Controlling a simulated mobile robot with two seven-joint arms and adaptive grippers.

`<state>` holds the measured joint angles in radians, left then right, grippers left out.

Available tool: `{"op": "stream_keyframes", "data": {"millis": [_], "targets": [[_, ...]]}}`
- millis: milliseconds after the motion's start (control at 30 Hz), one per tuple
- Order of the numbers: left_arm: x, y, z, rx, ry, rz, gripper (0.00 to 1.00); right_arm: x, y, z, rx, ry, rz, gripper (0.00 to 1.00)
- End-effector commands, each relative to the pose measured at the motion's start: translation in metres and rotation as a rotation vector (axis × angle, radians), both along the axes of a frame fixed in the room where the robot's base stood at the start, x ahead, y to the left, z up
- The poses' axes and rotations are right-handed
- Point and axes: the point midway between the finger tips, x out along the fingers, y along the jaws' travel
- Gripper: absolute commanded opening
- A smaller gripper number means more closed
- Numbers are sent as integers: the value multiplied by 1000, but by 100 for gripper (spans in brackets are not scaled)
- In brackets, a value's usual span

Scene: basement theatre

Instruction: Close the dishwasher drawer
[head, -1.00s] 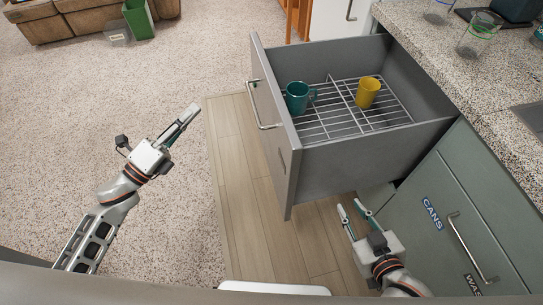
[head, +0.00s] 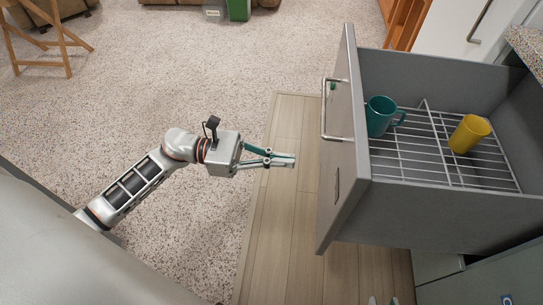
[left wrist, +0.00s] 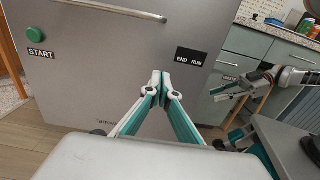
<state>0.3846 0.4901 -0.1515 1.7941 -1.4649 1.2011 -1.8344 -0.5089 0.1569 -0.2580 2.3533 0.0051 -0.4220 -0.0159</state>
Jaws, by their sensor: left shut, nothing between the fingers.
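The grey dishwasher drawer (head: 343,150) is pulled far out from the counter, its front facing left. It has a bar handle (head: 325,110). A teal mug (head: 381,117) and a yellow mug (head: 469,134) stand on its wire rack (head: 430,168). My left gripper (head: 294,160) is shut and empty, a short way left of the drawer front, pointing at it. In the left wrist view the drawer front (left wrist: 110,70) fills the upper middle, with a green START button (left wrist: 36,34) and an END RUN label (left wrist: 190,56).
Grey-green cabinets (left wrist: 245,75) and a speckled countertop (head: 527,50) lie to the right. Wooden floor (head: 285,210) and open carpet (head: 150,90) lie left of the drawer. A folding wooden stand (head: 45,45) is far left.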

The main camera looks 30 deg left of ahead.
Motion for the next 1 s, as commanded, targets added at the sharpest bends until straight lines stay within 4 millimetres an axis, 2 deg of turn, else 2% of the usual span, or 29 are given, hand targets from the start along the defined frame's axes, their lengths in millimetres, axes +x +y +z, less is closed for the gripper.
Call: {"op": "stream_keyframes", "data": {"millis": [200,433,633,1000], "targets": [[14,-42,2,-5,-2,1,0,-1,-2,-1,-8,2,0,24],[23,-71,0,-3,1,2,0,-1,-3,-1,-10,4,1,24],[26,-80,-1,-1,3,2,0,-2,-3,-1,-11,5,1,24],[26,-80,-1,-1,3,2,0,-2,-3,-3,-13,8,1,24]]}}
